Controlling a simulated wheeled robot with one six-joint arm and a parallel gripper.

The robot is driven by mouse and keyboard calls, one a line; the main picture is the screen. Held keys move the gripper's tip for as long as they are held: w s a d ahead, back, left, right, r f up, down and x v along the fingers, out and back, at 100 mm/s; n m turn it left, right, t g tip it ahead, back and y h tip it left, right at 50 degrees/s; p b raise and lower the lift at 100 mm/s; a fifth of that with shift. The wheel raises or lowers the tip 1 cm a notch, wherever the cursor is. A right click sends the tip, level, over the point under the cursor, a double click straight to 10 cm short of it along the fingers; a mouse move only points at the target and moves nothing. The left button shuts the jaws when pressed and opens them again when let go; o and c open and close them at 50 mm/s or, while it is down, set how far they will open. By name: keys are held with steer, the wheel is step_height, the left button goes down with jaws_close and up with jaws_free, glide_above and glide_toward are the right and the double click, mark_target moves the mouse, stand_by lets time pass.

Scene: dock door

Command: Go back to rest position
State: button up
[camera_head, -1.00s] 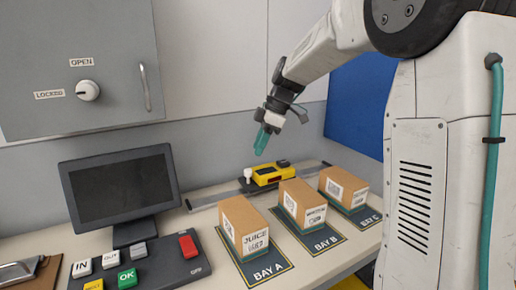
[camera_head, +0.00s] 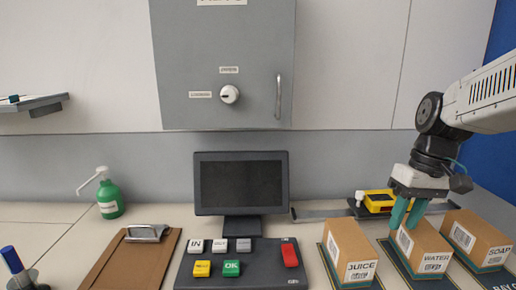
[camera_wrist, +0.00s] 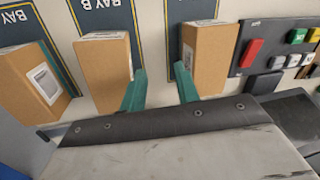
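My gripper (camera_head: 406,212) hangs at the right in the head view, fingers pointing down, by the WATER box (camera_head: 424,250). In the wrist view its two teal fingers (camera_wrist: 160,88) are spread apart with nothing between them. The gap lies over the space between the middle box (camera_wrist: 105,75) and the right-hand box (camera_wrist: 208,58). The left finger overlaps the middle box's edge in the picture; I cannot tell that they touch.
The JUICE box (camera_head: 349,252) and SOAP box (camera_head: 477,240) flank the WATER box on bay mats. A yellow device (camera_head: 378,201) is behind. A monitor (camera_head: 240,184), key panel (camera_head: 215,273), clipboard (camera_head: 112,264) and green bottle (camera_head: 110,200) stand left. The grey cabinet (camera_head: 222,50) is shut.

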steer(key=s+a+m+t+h, duration=0.2)
steer(key=s+a, duration=0.1)
steer(key=s, duration=1.4)
steer(key=shift+s+f, duration=0.25)
steer(key=shift+a, duration=0.1)
stand_by(1.0)
